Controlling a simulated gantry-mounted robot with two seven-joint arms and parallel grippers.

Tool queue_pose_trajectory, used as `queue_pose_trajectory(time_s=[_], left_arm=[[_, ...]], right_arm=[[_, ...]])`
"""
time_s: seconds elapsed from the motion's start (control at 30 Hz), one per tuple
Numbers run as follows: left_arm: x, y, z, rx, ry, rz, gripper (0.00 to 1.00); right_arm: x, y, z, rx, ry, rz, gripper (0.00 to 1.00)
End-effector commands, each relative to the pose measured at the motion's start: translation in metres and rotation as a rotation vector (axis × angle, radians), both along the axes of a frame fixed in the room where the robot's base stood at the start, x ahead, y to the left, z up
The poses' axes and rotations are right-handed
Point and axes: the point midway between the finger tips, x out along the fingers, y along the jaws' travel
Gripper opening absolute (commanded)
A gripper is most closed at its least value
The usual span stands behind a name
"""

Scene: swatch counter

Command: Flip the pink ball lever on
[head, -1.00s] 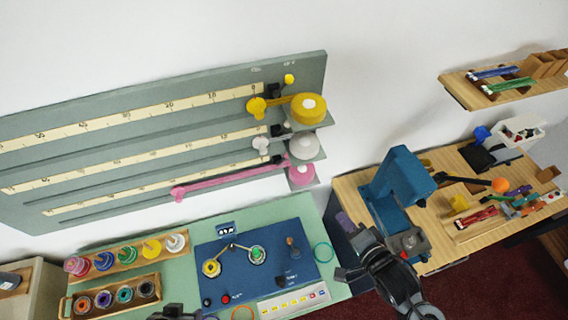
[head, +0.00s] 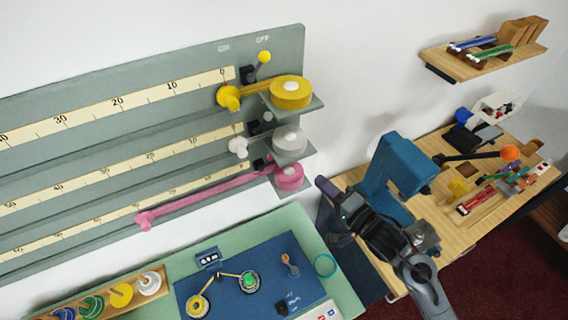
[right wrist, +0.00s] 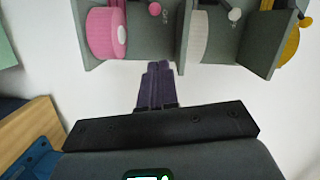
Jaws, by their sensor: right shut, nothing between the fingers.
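The pink ball lever (right wrist: 155,9) shows at the top edge of the right wrist view, its pink ball close to an OFF label. I cannot make it out in the head view. The pink spool (head: 289,177) sits on the lowest shelf of the grey wall board (head: 150,85), with its pink ribbon (head: 200,201) drawn out to the left. My right gripper (head: 326,189) is shut and empty, to the right of the pink spool and apart from it. Its purple fingers (right wrist: 157,84) point toward the board. My left gripper is not in view.
A white ball lever (right wrist: 234,14) and a yellow ball lever (head: 264,57) belong to the other rows. Grey shelves with a white spool (head: 289,140) and yellow spool (head: 291,93) jut out. A blue machine (head: 402,165) stands behind my right arm. White wall is free between.

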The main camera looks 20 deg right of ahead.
Motion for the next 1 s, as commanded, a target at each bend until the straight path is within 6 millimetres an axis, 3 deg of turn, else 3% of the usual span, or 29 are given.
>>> queue_pose_trajectory(time_s=[0.37,0.9,1.0], left_arm=[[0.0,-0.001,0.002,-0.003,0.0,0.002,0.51],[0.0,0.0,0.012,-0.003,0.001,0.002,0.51],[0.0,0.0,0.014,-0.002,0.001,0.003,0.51]], right_arm=[[0.011,0.003,0.001,0.001,-0.001,-0.001,0.0],[0.098,0.029,-0.003,0.001,0.0,0.0,0.0],[0.104,0.043,-0.006,0.003,0.001,0.002,0.0]])
